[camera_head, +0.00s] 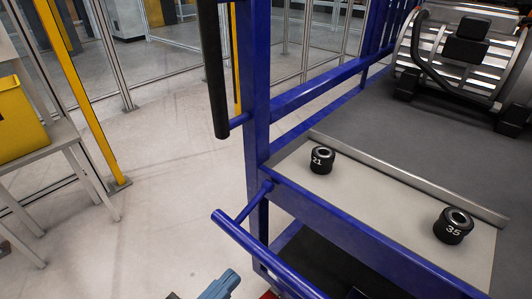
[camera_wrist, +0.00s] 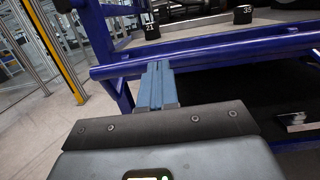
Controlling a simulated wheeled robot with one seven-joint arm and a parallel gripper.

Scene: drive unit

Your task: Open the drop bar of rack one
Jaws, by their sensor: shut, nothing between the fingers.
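The blue drop bar (camera_head: 262,252) runs slanting along the front of the blue rack, joined by a short strut to the rack post (camera_head: 257,110). In the wrist view the bar (camera_wrist: 215,52) crosses the picture just beyond my fingertips. My gripper (camera_head: 222,284) shows at the bottom edge of the head view, left of the bar. In the wrist view its blue-grey fingers (camera_wrist: 157,68) are shut and empty, pointing at the bar and overlapping its lower edge. I cannot tell whether they touch it. The bar's right end is cut off in the head view.
The rack's grey shelf (camera_head: 375,205) carries two black cylinders, marked 21 (camera_head: 321,160) and 35 (camera_head: 453,225), and a large metal drive unit (camera_head: 465,50). A black upright handle (camera_head: 214,75) hangs at the rack's left. The floor (camera_head: 170,190) left of the rack is clear.

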